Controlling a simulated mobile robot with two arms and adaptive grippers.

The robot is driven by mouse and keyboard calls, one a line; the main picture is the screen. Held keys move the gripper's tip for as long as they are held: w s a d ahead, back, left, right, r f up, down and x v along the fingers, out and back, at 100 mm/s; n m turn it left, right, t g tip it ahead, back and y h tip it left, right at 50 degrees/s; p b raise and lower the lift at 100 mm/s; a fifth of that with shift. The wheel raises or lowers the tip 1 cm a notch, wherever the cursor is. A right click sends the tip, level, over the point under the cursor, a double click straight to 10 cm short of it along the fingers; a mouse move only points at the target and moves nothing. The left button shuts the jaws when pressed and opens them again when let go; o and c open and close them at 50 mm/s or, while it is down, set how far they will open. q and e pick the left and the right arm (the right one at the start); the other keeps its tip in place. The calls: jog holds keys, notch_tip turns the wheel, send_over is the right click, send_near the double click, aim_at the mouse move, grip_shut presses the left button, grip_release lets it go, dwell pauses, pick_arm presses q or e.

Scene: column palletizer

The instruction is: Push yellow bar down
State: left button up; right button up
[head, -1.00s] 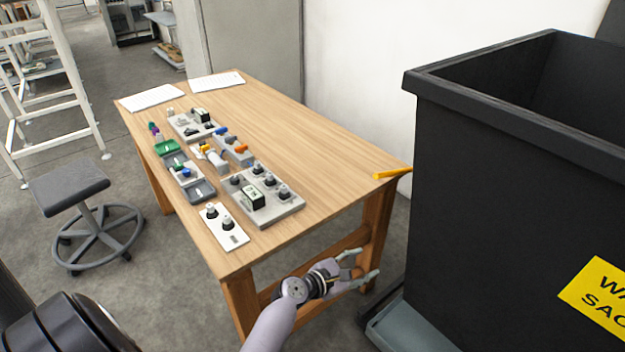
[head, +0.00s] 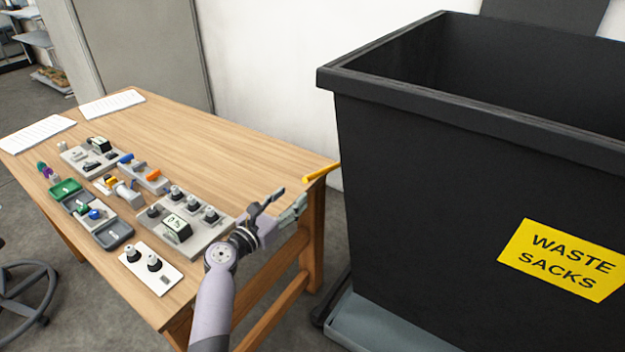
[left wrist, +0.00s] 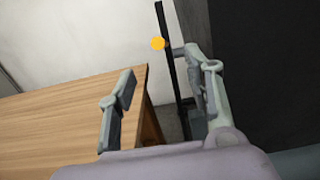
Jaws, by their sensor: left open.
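The yellow bar (head: 321,173) sticks out past the far right corner of the wooden table, beside the black bin. In the left wrist view the yellow bar shows end-on as a small round yellow end (left wrist: 158,43), beyond the fingertips and between their directions. My left gripper (head: 290,197) is open and empty, over the table's right edge, a little nearer to me than the bar and not touching it. Its two fingers also show in the left wrist view (left wrist: 164,84), spread apart. My right gripper is not in view.
The wooden table (head: 215,150) carries control panels with knobs (head: 185,222), small trays (head: 115,234) and paper sheets (head: 112,103). A large black waste bin (head: 430,190) stands close on the right. A dark upright post (left wrist: 166,60) shows behind the bar's end.

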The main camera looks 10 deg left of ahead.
aim_at(314, 176)
pick_arm(q)
jog(key=b+x, duration=0.2)
jog(key=x, duration=0.7)
jog(key=shift+w+d+f+b, duration=0.1)
jog(key=shift+b, duration=0.25)
jog(key=shift+b+x, duration=0.35)
jog(key=shift+x, duration=0.75)
jog(key=c, duration=0.8)
grip_shut()
